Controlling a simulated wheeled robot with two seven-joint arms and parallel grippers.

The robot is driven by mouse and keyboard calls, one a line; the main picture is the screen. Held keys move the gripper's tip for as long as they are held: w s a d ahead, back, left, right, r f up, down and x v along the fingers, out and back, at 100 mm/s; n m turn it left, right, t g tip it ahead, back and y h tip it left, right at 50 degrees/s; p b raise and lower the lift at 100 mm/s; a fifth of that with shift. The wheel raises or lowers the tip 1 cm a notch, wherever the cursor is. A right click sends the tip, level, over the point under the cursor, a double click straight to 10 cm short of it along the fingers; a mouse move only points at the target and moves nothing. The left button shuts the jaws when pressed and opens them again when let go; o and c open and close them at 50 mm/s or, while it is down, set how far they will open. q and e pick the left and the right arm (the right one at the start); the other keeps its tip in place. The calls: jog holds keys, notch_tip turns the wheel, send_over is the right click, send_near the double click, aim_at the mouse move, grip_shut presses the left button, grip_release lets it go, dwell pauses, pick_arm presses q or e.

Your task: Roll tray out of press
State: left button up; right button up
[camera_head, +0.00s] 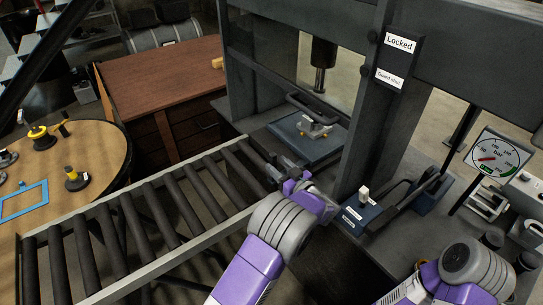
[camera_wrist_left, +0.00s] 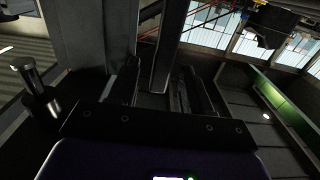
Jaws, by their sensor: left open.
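The tray (camera_head: 293,150) is a flat blue-grey plate inside the press (camera_head: 359,110), seen in the head view. A small pale and yellow part (camera_head: 316,126) sits on it, and a dark bar handle (camera_head: 303,104) shows behind that part. My left gripper (camera_head: 281,172) is at the press end of the roller conveyor, close to the tray's near left edge and apart from the handle. In the left wrist view its two fingers (camera_wrist_left: 158,92) stand apart with nothing between them. My right arm shows at the lower right, but its gripper is out of frame.
The roller conveyor (camera_head: 150,215) runs empty from the press to the lower left. Signs on the press read "Locked" (camera_head: 399,42) and "Guard shut" (camera_head: 390,78). A dark lever (camera_head: 398,203) and a pressure gauge (camera_head: 497,157) are at right. A round table (camera_head: 95,150) stands at left.

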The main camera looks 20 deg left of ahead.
pick_arm(q)
jog(key=shift+b+x, duration=0.35)
jog(key=shift+x, duration=2.15)
jog(key=shift+s, duration=0.1)
grip_shut()
